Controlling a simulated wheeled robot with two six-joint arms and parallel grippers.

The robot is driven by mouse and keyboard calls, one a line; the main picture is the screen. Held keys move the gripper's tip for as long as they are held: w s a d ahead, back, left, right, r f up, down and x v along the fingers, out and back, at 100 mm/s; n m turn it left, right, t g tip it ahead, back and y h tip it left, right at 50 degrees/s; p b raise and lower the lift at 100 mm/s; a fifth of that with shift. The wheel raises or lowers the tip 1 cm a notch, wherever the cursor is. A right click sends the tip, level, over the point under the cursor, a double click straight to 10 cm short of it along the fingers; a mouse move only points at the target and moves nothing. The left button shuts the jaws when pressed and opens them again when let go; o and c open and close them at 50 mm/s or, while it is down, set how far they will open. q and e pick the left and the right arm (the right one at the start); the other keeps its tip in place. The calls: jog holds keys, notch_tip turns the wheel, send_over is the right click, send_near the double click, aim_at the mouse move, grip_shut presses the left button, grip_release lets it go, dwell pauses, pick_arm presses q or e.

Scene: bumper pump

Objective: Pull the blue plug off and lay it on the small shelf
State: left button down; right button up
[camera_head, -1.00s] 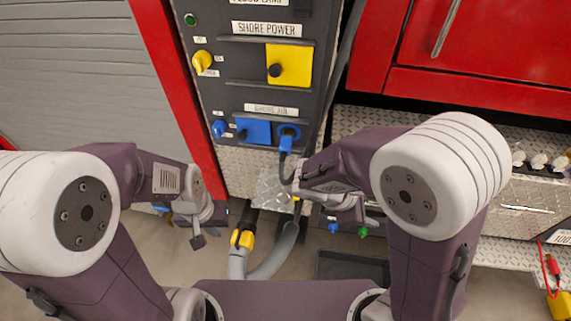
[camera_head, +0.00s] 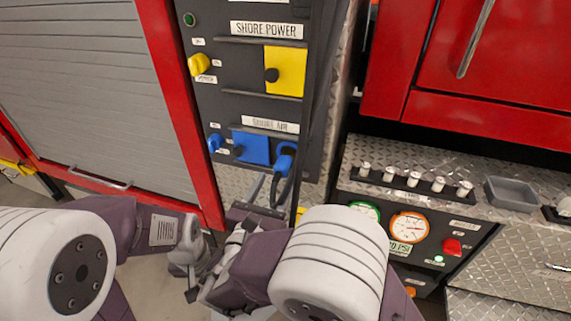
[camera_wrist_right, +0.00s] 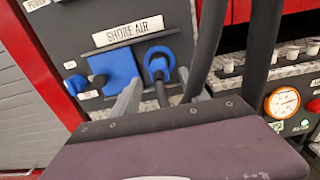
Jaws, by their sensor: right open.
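The blue plug (camera_head: 284,161) sits in the socket at the lower right of the dark panel, under the SHORE AIR label, with its dark cable hanging down. In the right wrist view the plug (camera_wrist_right: 158,65) is just beyond the fingertips. My right gripper (camera_wrist_right: 161,92) is open and empty, with one finger on each side of the cable below the plug. In the head view my right gripper (camera_head: 264,190) is below the plug, largely hidden by its arm. My left gripper (camera_head: 192,292) is low at left, mostly hidden. I cannot tell which surface is the small shelf.
A blue flap (camera_head: 251,148) and a blue knob (camera_head: 215,143) are left of the plug, with a yellow flap (camera_head: 284,70) above. A diamond-plate ledge at right bears several white-topped pegs (camera_head: 414,179) and a grey tray (camera_head: 512,194). Gauges (camera_head: 408,228) are below it.

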aim_at(279, 174)
jog(key=shift+w, duration=0.1)
jog(key=x, duration=0.9)
jog(key=shift+f, duration=0.1)
jog(key=shift+a, duration=0.1)
dwell(0.8)
grip_shut()
jog(key=shift+v, duration=3)
